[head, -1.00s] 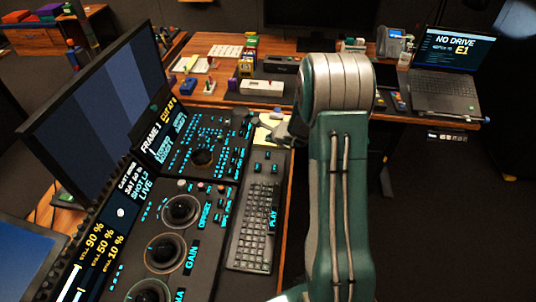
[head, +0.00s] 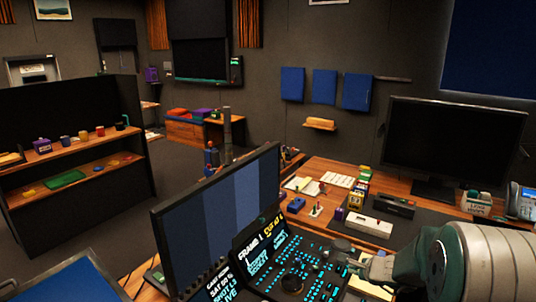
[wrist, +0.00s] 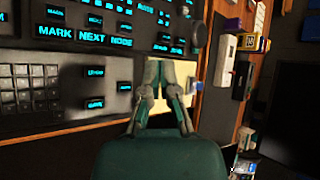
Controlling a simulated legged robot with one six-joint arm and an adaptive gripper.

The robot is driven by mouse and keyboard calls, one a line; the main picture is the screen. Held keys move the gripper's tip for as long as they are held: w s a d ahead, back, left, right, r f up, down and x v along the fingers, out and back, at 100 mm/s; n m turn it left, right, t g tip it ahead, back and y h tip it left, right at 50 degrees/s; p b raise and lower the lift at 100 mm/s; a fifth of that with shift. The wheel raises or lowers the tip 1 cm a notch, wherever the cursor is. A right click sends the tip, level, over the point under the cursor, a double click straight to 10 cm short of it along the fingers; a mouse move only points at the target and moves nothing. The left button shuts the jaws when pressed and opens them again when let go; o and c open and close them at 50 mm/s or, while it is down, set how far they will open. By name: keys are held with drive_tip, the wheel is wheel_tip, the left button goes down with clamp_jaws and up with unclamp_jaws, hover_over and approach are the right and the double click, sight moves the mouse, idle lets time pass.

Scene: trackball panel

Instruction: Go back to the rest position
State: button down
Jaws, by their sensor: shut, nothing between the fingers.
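My gripper (wrist: 168,68) shows in the wrist view with its fingertips together and nothing between them. Behind the fingertips are the dark control panel (wrist: 105,62) with glowing cyan keys and a pale yellow patch. In the head view my green and grey arm fills the lower right corner. The trackball panel (head: 297,262) with cyan keys lies left of the arm. I cannot tell whether the gripper touches anything.
A tilted monitor (head: 222,222) stands left of the panel. The wooden desk (head: 335,172) carries a white box (head: 369,225), a blue block (head: 287,204) and a dark monitor (head: 452,142). A shelf unit (head: 72,172) stands far left, with open floor between.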

drive_tip(key=s+a+r+n+g+y, duration=0.2)
drive_tip(key=s+a+r+n, duration=1)
drive_tip(key=s+a+r, duration=0.15)
drive_tip(key=s+d+r+n+h, duration=0.1)
drive_tip(key=s+n, duration=0.3)
drive_tip(key=s, duration=0.5)
drive_tip(key=s+d+r+n+g+h, duration=0.1)
drive_tip(key=s+n+h, duration=0.3)
drive_tip(key=s, duration=0.5)
drive_tip(key=shift+s+d+r+n+g, duration=0.3)
drive_tip(key=shift+s+d+r, duration=0.05)
drive_tip(key=shift+s, duration=0.05)
